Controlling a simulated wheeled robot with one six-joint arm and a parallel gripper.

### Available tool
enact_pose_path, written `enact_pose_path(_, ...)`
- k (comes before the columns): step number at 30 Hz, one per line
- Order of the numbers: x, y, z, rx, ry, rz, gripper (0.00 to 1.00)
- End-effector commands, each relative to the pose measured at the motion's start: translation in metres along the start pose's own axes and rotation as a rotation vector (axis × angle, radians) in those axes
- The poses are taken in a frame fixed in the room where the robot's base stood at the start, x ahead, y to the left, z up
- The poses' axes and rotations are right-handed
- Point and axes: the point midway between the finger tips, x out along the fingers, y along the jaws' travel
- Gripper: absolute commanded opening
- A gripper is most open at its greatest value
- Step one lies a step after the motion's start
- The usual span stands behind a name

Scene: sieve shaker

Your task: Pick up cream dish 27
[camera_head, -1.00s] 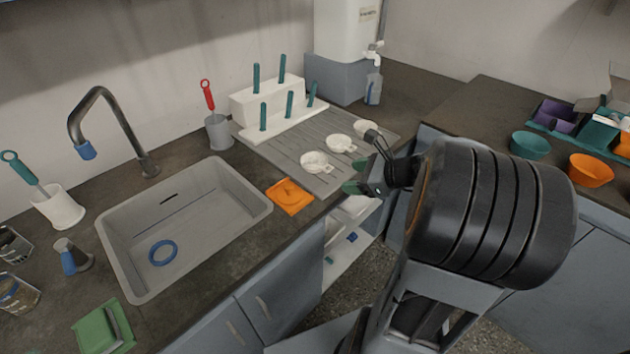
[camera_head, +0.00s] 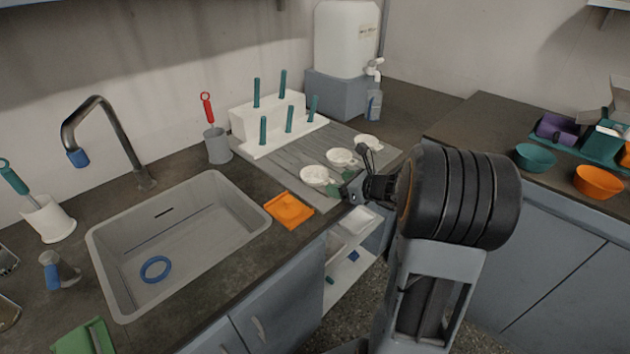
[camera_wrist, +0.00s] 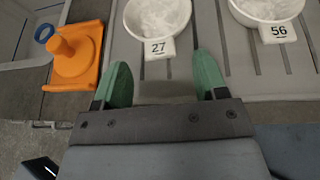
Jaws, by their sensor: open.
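Cream dish 27 (camera_wrist: 157,16) is a round, pale dish with a flat tab marked 27. It sits on the grey grooved board, just beyond my open gripper (camera_wrist: 163,75) in the wrist view. Its tab lies between the lines of the two green fingers, slightly ahead of their tips, with nothing between the fingers. In the head view the dish (camera_head: 316,176) is the nearest of three in a row, and my gripper (camera_head: 342,187) is close at its right. The far part of the dish is cut off in the wrist view.
A second dish, marked 56 (camera_wrist: 268,10), stands to the right. An orange piece (camera_wrist: 75,58) with a raised knob lies to the left.

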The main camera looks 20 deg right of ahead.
Motion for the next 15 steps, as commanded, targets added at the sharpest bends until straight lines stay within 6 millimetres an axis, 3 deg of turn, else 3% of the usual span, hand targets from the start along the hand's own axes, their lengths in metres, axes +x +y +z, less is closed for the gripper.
enact_pose_path(6,0.029,0.001,-0.003,0.0,0.001,0.002,0.66)
enact_pose_path(15,0.036,0.001,-0.003,0.001,0.001,0.0,0.66)
